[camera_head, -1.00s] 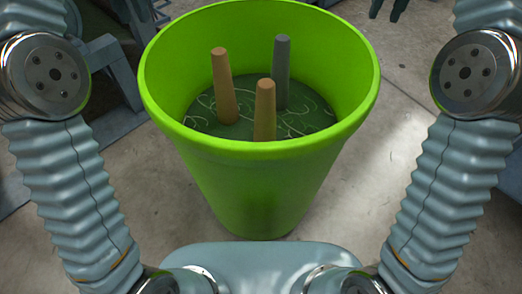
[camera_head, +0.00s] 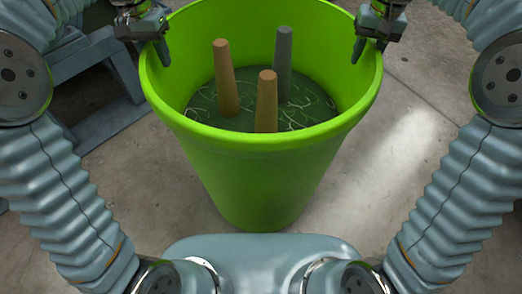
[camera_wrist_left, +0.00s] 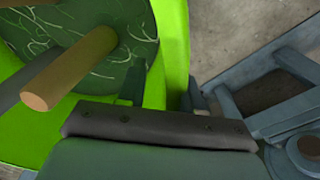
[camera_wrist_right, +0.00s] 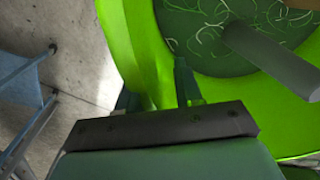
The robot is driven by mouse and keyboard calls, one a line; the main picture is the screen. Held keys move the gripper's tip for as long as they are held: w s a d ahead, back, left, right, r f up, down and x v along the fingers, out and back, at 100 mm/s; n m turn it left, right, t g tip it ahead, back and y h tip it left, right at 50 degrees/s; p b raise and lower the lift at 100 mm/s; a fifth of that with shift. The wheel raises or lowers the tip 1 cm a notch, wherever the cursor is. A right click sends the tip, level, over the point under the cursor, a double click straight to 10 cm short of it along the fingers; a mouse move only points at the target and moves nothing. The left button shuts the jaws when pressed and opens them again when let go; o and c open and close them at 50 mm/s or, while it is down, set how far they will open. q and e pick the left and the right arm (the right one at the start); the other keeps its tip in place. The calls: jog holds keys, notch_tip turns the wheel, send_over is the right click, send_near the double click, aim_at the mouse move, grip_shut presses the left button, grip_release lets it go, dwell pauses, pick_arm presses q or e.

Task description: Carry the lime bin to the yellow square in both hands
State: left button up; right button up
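The lime bin (camera_head: 255,175) stands upright on the floor in front of me, in the middle of the head view. My left gripper (camera_head: 152,48) is at the bin's left rim, one finger inside the wall. My right gripper (camera_head: 368,42) is at the right rim in the same way. In the left wrist view the fingers (camera_wrist_left: 167,90) stand apart, with the bin wall between them. The right wrist view shows the right fingers (camera_wrist_right: 156,92) likewise apart across the wall. Both look open. The yellow square is not in view.
Inside the bin, two tan pegs (camera_head: 226,80) and a grey peg (camera_head: 283,65) stand on a dark green, pale-streaked surface (camera_head: 312,105). A blue-grey frame (camera_head: 95,65) stands on the floor at left. Concrete floor (camera_head: 410,110) is clear at right.

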pick_arm(q)
grip_shut()
pick_arm(e)
grip_shut()
dwell(1.2)
pick_arm(q)
jog(key=shift+w+r, duration=0.15)
jog(key=shift+r, duration=0.15)
pick_arm(e)
jog(key=shift+w+r, duration=0.1)
jog(key=shift+r, duration=0.2)
